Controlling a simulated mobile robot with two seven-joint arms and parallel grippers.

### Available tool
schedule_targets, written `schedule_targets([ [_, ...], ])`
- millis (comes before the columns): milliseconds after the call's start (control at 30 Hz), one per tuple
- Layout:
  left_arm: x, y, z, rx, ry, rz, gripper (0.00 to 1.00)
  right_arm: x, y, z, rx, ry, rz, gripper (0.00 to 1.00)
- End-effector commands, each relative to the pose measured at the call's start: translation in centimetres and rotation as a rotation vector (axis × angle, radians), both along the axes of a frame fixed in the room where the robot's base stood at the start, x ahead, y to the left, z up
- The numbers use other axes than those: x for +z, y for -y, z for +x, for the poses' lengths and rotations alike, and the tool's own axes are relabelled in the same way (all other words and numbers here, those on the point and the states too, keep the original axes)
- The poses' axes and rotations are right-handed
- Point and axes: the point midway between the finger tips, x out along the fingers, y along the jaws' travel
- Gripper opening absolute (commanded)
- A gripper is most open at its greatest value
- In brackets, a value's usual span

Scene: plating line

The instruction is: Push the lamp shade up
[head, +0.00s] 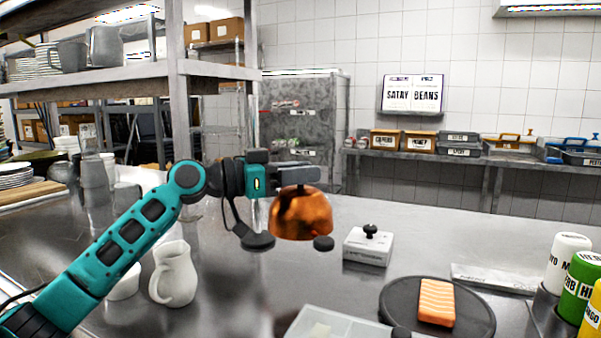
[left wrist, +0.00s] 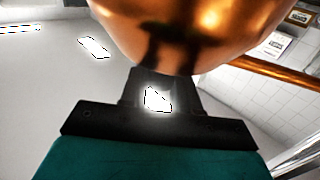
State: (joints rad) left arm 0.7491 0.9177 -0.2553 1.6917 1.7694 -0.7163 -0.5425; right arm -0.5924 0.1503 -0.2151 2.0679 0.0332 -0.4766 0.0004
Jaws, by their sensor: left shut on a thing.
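The lamp shade (head: 301,214) is a shiny copper dome in the middle of the head view, above the steel counter. My left gripper (head: 297,174) comes in from the left and is shut at the top of the shade, on its dark neck or knob; the exact contact is partly hidden by the fingers. In the left wrist view the copper shade (left wrist: 185,28) fills the top, close to the dark gripper body. A copper bar (left wrist: 270,78) runs to the right there. My right gripper is not in view.
A white box with a black knob (head: 368,246) stands right of the shade. A dark round plate (head: 478,318) holds an orange-and-white fillet (head: 436,301). A white jug (head: 174,276) stands near my left arm. Several bottles (head: 568,258) stand at the right edge. A shelf post (head: 176,90) rises behind my arm.

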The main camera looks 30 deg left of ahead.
Motion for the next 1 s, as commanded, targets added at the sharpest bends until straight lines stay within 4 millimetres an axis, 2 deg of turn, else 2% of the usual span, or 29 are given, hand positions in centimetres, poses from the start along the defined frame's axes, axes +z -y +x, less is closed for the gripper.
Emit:
schedule_targets([
  [500, 0.4, 0.0, 0.0, 0.001, 0.003, 0.001, 0.0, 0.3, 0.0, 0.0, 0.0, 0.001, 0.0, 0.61],
  [633, 1.9, 0.0, 0.0, 0.001, 0.006, -0.001, 0.0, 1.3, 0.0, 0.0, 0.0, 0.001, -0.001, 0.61],
  [833, 5.6, 0.0, 0.0, 0.001, 0.007, -0.003, 0.0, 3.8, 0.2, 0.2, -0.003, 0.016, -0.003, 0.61],
  [1000, 6.9, -0.1, 0.0, 0.002, 0.007, -0.003, 0.0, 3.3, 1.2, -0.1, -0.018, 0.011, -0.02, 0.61],
])
